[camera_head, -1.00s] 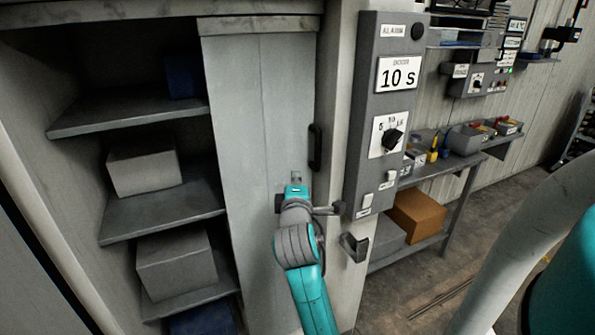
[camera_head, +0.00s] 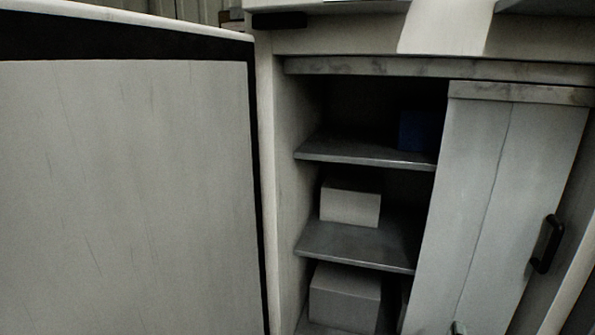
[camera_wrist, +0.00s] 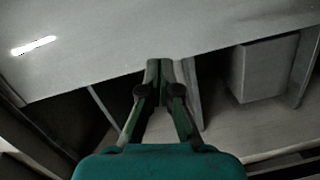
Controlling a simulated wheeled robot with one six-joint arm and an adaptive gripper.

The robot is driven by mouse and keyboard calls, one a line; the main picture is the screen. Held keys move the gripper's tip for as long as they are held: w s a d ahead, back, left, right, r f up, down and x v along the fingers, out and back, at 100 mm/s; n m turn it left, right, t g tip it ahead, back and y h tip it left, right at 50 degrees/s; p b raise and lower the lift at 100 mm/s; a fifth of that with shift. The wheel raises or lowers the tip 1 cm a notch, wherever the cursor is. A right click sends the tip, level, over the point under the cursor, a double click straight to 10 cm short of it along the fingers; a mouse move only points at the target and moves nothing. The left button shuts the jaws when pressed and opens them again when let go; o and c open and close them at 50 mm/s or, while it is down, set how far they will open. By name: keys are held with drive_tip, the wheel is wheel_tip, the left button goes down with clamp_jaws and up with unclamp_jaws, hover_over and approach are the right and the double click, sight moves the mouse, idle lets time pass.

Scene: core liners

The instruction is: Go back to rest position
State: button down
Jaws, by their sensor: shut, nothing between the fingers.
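My gripper (camera_wrist: 161,72) shows in the wrist view, its two fingers together with nothing between them. It points at a pale panel edge and the dim shelf space beyond; I cannot tell whether it touches anything. In the head view only a small piece at the bottom edge, in front of the sliding door, may be part of my arm.
The cabinet has a grey door (camera_head: 480,200) with a black handle (camera_head: 547,244) at the right. Its open left side shows shelves (camera_head: 365,152), a blue box (camera_head: 418,130) and pale boxes (camera_head: 350,205). A large pale panel (camera_head: 120,190) fills the left.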

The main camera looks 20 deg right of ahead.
drive_tip(key=s+a+f+m+t+y, duration=0.1)
drive_tip(key=s+a+f+y, duration=0.4)
drive_tip(key=a, duration=0.4)
drive_tip(key=s+a+f+m+t+y, duration=0.1)
drive_tip(key=s+a+f+y, duration=0.2)
drive_tip(key=s+a+f, duration=0.6)
drive_tip(key=s+a+r+m+y, duration=0.1)
drive_tip(key=s+a, duration=0.3)
drive_tip(key=s, duration=0.4)
drive_tip(key=s+a+m+y, duration=0.2)
drive_tip(key=s+a+m, duration=0.1)
drive_tip(key=s, duration=0.5)
drive_tip(key=shift+a+r+m+y, duration=0.3)
drive_tip(key=shift+a+r+m, duration=0.1)
drive_tip(key=shift+a, duration=0.3)
